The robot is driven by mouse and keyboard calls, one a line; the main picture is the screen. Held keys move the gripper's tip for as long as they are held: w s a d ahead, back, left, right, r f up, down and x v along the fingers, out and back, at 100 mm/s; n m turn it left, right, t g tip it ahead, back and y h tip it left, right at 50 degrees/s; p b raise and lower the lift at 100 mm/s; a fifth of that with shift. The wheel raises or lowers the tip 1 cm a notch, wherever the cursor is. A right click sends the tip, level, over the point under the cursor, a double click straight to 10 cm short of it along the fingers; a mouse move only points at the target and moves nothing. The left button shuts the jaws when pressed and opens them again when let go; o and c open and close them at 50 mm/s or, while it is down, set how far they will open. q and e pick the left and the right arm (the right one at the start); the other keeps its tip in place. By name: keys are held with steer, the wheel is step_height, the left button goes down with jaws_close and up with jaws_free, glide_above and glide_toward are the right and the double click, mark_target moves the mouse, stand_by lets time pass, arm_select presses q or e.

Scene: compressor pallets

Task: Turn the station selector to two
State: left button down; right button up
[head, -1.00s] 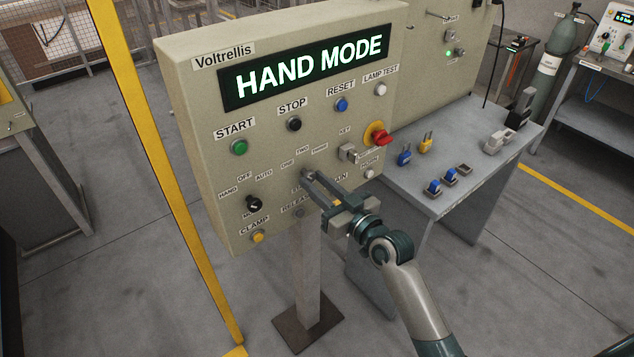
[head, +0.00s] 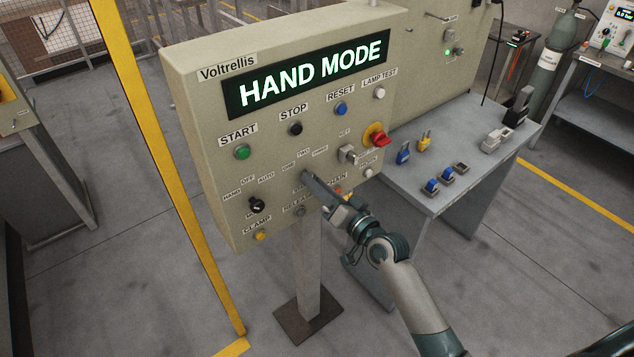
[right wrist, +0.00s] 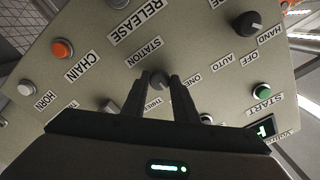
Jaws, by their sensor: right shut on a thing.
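The station selector (right wrist: 160,80) is a small dark grey knob on the beige control panel (head: 215,165), with the labels ONE, TWO and THREE around it. My right gripper (head: 307,176) reaches to the panel from the lower right. In the right wrist view the right gripper (right wrist: 173,88) has its two dark fingers on either side of the knob, shut on it. In the head view the fingers largely hide the knob. The exact pointer direction cannot be told. My left gripper is not in view.
The panel's display (head: 310,75) reads HAND MODE. A yellow post (head: 160,150) stands left. A grey table (head: 455,150) with padlocks stands right.

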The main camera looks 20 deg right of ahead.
stand_by(0.5)
steer(key=o, duration=1.1)
steer(key=shift+c, duration=0.2)
steer(key=shift+s, duration=0.15)
steer(key=b+v, duration=0.5)
steer(key=v, duration=1.2)
steer(key=shift+b, duration=0.4)
steer(key=shift+d, duration=0.1)
